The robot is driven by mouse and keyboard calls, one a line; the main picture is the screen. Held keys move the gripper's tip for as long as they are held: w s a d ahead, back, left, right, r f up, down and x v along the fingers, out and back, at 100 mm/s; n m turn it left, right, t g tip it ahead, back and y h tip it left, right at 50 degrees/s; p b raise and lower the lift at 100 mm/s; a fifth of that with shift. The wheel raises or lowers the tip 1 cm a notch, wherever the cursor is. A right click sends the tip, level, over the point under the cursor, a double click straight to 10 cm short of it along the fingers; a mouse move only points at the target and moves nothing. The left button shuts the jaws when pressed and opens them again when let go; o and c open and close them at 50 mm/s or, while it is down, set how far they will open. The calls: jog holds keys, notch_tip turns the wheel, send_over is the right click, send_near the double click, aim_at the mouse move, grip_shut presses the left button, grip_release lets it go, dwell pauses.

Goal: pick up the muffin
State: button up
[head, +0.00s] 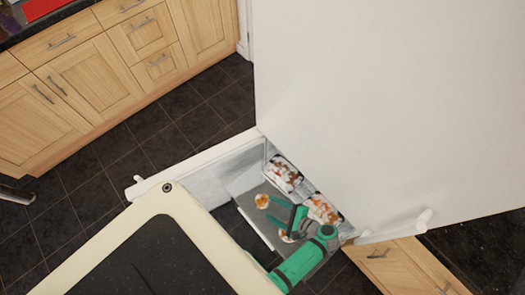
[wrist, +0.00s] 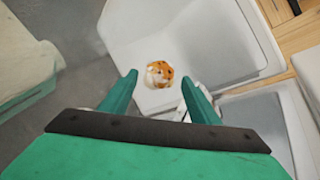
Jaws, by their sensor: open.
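The muffin (wrist: 159,73), a small round orange-brown and white piece, lies on a pale grey surface in the wrist view. It shows between and just beyond the fingertips of my gripper (wrist: 159,82), which is open with nothing between its green fingers. In the head view, a small orange-and-white piece that looks like the muffin (head: 262,201) lies on the grey surface, left of my green gripper (head: 284,218). The gap between fingertips and muffin is hard to judge. No finger visibly touches it.
Trays with white and brown food (head: 284,174) stand behind the gripper in a white-walled open compartment (head: 215,170). Another small pale orange piece (head: 288,238) shows close to the gripper. A large white panel (head: 390,110) rises at right. Wooden cabinets (head: 100,80) stand across the dark tiled floor.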

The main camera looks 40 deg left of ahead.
aim_at(265, 203)
jog(key=shift+w+x, duration=0.15)
jog(key=shift+x, duration=1.3)
jog(key=shift+w+x, duration=0.1)
jog(key=shift+x, duration=1.3)
jog(key=shift+f, duration=0.1)
jog(key=c, duration=0.4)
jog(key=shift+o, duration=0.2)
